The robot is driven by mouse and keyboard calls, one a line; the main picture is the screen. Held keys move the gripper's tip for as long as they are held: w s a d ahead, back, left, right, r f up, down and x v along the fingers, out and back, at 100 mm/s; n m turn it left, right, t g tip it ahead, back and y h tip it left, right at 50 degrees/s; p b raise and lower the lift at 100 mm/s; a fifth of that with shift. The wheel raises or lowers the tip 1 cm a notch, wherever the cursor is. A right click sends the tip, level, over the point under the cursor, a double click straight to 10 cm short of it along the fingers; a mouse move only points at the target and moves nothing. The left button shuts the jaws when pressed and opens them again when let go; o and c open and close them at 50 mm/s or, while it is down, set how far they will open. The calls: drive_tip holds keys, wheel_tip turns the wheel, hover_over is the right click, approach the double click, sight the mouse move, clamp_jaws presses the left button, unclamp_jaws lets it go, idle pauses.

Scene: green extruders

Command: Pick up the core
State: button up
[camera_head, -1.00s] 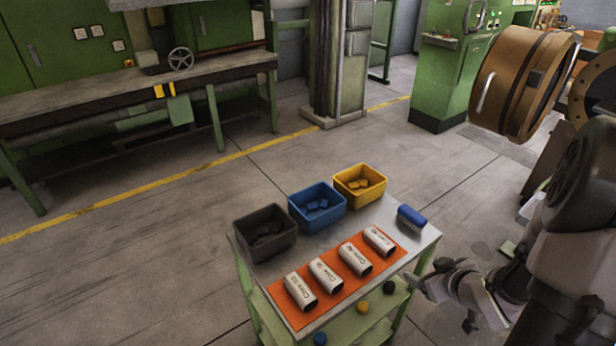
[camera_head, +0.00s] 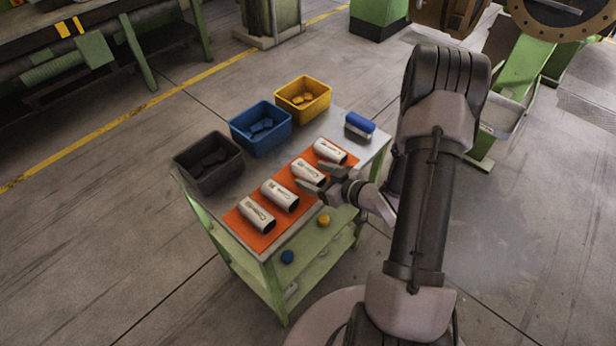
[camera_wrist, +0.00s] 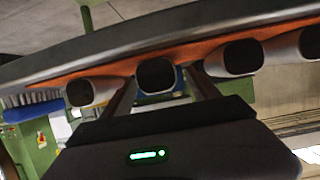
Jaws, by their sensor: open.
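Several white, open-ended cores lie in a row on an orange mat (camera_head: 240,224) on a cart top. In the head view they are the right-end core (camera_head: 330,151), second core (camera_head: 305,171), third core (camera_head: 279,196) and left-end core (camera_head: 256,216). My gripper (camera_head: 322,178) is open at the near end of the second core from the right. In the wrist view my gripper (camera_wrist: 162,92) has one finger on each side of that core's dark open end (camera_wrist: 155,75). I cannot tell whether the fingers touch it.
Grey (camera_head: 208,180), blue (camera_head: 259,146) and yellow (camera_head: 303,113) bins stand along the cart's far side. A blue brush-like item (camera_head: 360,124) sits at its right corner. Neighbouring cores lie close on both sides of my gripper. Open floor surrounds the cart.

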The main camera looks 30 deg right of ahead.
drive_tip(key=x, duration=0.3)
drive_tip(key=shift+s, duration=0.1)
clamp_jaws()
drive_tip(key=shift+r, duration=0.15)
